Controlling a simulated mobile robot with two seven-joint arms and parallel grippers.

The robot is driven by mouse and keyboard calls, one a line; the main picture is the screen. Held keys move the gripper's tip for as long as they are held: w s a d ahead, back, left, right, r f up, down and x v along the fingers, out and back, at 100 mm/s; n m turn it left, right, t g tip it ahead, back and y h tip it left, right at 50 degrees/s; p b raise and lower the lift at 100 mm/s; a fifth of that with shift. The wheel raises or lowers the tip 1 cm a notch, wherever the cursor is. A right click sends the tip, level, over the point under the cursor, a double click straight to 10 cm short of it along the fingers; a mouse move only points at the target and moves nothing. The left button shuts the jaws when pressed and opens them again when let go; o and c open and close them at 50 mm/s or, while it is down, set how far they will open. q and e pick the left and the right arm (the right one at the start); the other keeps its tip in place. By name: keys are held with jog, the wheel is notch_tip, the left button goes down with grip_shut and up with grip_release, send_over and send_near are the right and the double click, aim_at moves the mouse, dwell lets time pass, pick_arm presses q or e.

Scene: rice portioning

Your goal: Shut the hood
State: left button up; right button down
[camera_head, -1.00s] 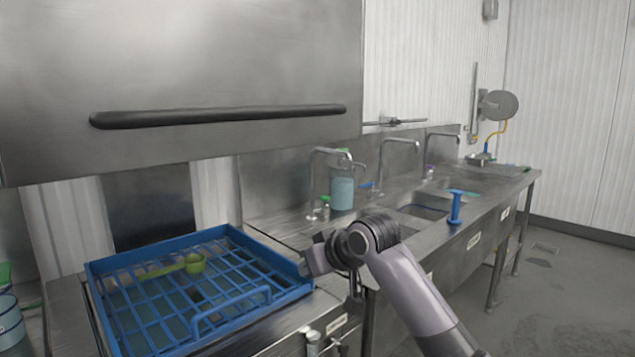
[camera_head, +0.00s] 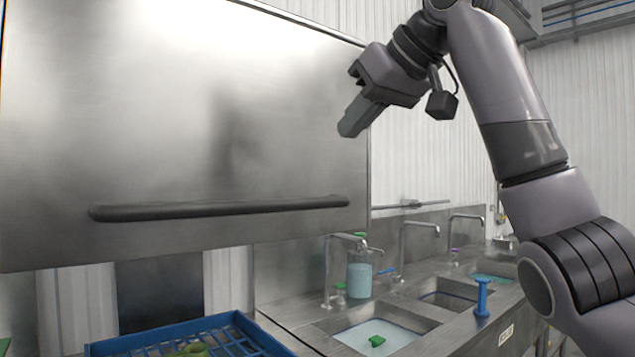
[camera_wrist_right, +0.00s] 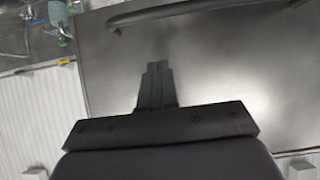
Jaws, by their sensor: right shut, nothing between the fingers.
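The steel hood (camera_head: 150,110) is raised and fills the left of the head view. Its long black handle (camera_head: 220,209) runs along its lower part. My right gripper (camera_head: 352,122) is shut and empty, in front of the hood's right side, above the level of the handle and apart from it. In the right wrist view the shut fingers (camera_wrist_right: 157,85) show against the hood panel (camera_wrist_right: 225,70), with the handle (camera_wrist_right: 165,14) at the top. My left gripper is not in view.
A blue rack (camera_head: 235,322) with a green item lies below the hood. To the right are sinks (camera_head: 385,330) with taps, a blue-green bottle (camera_head: 359,278) and a blue upright tool (camera_head: 482,297) on the counter's front. White ribbed wall stands behind.

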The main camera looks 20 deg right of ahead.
jog(key=s+f+p+x, duration=0.1)
jog(key=f+p+x, duration=0.1)
jog(key=x, duration=1)
jog(key=shift+d, duration=0.35)
jog(key=shift+s+f, duration=0.1)
jog(key=shift+f, duration=0.05)
notch_tip(320, 180, down, 40)
jog(key=b, duration=1.6)
jog(key=shift+f, duration=0.15)
jog(key=shift+s, duration=0.1)
